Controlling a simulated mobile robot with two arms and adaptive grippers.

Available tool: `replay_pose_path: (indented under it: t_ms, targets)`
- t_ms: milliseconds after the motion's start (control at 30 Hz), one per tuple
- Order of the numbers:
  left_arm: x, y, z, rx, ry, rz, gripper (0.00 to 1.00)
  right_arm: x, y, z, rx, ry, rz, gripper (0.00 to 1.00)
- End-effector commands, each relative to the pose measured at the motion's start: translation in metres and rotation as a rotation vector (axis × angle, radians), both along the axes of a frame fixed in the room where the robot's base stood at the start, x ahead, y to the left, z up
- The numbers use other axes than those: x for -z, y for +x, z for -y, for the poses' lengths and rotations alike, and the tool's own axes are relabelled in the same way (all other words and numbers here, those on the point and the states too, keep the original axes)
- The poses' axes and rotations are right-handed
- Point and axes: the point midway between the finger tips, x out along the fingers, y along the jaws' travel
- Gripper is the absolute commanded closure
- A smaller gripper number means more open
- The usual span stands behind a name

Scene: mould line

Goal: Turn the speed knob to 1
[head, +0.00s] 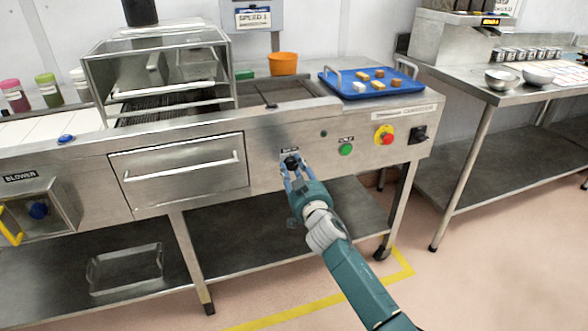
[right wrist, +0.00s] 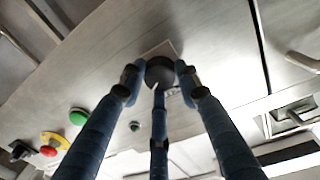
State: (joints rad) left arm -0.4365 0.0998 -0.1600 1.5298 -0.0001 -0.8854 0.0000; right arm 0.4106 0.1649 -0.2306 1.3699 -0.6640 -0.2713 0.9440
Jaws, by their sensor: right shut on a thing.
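The speed knob (head: 291,162) is a black round knob on the steel front panel of the machine, under a small label. My right gripper (head: 290,167) reaches up to it from below, its fingers around the knob. In the right wrist view the dark knob (right wrist: 160,71) sits between the fingertips of the gripper (right wrist: 160,80), and a light mark shows on its face. The fingers are shut on it. The label's text and the knob's setting are too small to read. A sign (head: 253,17) above the machine reads SPEED 1. My left gripper is not in view.
Right of the knob are a green button (head: 346,149), a red emergency button on yellow (head: 384,135) and a black switch (head: 419,133). A drawer (head: 178,170) is to the left. A blue tray (head: 340,90) and an orange bucket (head: 283,64) stand on top.

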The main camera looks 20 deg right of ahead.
Motion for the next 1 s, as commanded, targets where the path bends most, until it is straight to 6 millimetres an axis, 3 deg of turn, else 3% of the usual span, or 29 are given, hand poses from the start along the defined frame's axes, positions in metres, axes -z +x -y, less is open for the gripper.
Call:
replay_pose_path:
  t_ms: [467, 1000]
  targets:
    - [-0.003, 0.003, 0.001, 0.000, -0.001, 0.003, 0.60, -0.006, 0.001, -0.001, -0.001, -0.100, 0.015, 0.94]
    - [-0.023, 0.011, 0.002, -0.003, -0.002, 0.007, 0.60, -0.006, 0.001, -0.003, -0.002, -0.580, 0.034, 0.94]
